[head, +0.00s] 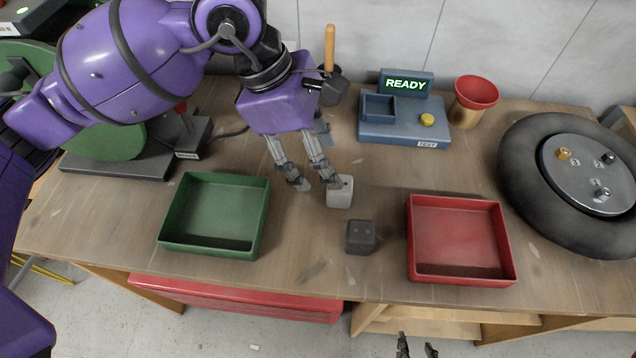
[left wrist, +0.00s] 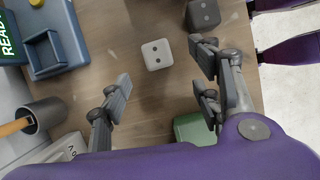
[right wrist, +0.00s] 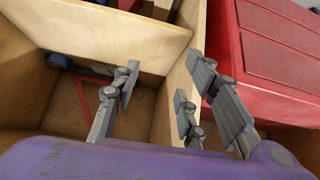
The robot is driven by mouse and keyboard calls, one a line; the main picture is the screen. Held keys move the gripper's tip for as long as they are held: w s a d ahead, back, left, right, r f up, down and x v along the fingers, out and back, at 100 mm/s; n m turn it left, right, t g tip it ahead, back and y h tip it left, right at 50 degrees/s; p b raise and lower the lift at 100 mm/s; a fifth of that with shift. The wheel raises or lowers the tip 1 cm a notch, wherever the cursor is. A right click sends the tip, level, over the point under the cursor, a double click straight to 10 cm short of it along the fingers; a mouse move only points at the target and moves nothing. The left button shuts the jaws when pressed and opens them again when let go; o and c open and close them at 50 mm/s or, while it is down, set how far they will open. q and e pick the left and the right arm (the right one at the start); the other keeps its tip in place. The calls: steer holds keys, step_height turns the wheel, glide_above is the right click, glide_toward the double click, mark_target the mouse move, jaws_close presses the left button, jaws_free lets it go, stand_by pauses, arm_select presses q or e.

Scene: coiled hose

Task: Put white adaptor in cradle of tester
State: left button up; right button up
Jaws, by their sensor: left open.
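The white adaptor (head: 341,192) is a small pale block with dark holes, standing on the table; it also shows in the left wrist view (left wrist: 157,54). My left gripper (head: 315,186) is open above the table, its fingers pointing down, with one fingertip close to the adaptor's left side. In the left wrist view the adaptor lies ahead of the spread fingers, not gripped. The blue tester (head: 392,131) stands at the back, its screen reading READY. Its square cradle (head: 378,108) looks empty. My right gripper (head: 417,347) is open and empty beyond the table's front edge.
A dark grey block (head: 360,237) stands in front of the adaptor. A green tray (head: 214,211) is left, a red tray (head: 461,239) right. A cup with a wooden handle (head: 330,85) stands left of the tester; a red funnel (head: 476,93) is right. Shelves (right wrist: 105,35) surround my right gripper.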

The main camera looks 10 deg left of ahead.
mark_target(339, 191)
arm_select(q)
steer(key=shift+n, duration=0.5)
steer(key=x, duration=0.7)
steer(key=shift+w+d+r+p, duration=0.1)
steer(key=shift+w+p, duration=0.05)
steer(key=shift+p, duration=0.2)
steer(key=shift+d+f, duration=0.15)
steer(key=shift+f, duration=0.3)
steer(key=c, duration=1.4)
steer(key=shift+o, duration=0.2)
arm_select(e)
steer(key=shift+s+d+r, duration=0.15)
steer(key=shift+s, duration=0.4)
arm_select(q)
steer(key=shift+r, duration=0.1)
